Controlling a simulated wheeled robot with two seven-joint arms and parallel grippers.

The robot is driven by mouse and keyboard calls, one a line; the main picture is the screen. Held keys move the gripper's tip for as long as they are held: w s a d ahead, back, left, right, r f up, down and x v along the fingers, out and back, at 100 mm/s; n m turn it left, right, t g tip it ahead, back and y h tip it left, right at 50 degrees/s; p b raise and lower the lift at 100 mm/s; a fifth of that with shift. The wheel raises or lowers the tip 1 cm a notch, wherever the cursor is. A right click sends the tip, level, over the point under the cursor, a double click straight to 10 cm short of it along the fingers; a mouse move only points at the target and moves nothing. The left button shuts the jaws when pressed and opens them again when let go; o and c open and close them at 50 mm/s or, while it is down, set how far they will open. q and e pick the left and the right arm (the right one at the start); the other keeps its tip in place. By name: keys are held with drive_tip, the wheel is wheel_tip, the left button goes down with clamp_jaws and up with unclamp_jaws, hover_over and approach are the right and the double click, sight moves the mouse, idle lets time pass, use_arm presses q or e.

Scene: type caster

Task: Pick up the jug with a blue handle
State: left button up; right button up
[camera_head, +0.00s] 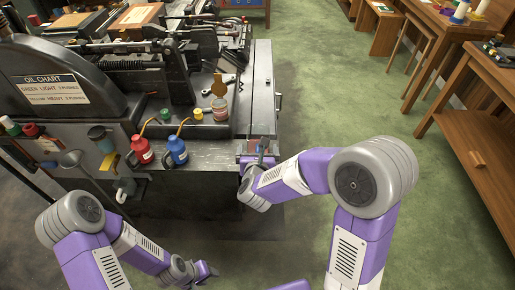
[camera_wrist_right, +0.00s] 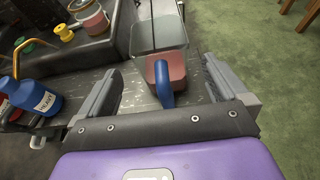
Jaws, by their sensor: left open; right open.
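The jug (camera_wrist_right: 160,35) is clear, with reddish contents low down and a blue handle (camera_wrist_right: 163,84) facing my right wrist. It stands on the grey worktop near its right end. My right gripper (camera_wrist_right: 162,66) is open, with one finger on each side of the handle and the near part of the jug. I cannot tell whether either finger touches it. In the head view, my right gripper (camera_head: 257,160) is at the worktop's front right corner and largely hides the jug. My left gripper (camera_head: 207,271) is open and empty, low in front of the machine.
A red oil can (camera_head: 142,150) and a blue oil can (camera_head: 178,150) with yellow spouts stand left of the jug. Green floor (camera_head: 340,90) lies open to the right.

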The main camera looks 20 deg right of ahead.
sight(258, 142)
drive_tip(key=x, duration=0.6)
drive_tip(key=shift+b, duration=0.3)
drive_tip(key=shift+r, duration=0.1)
drive_tip(key=c, duration=1)
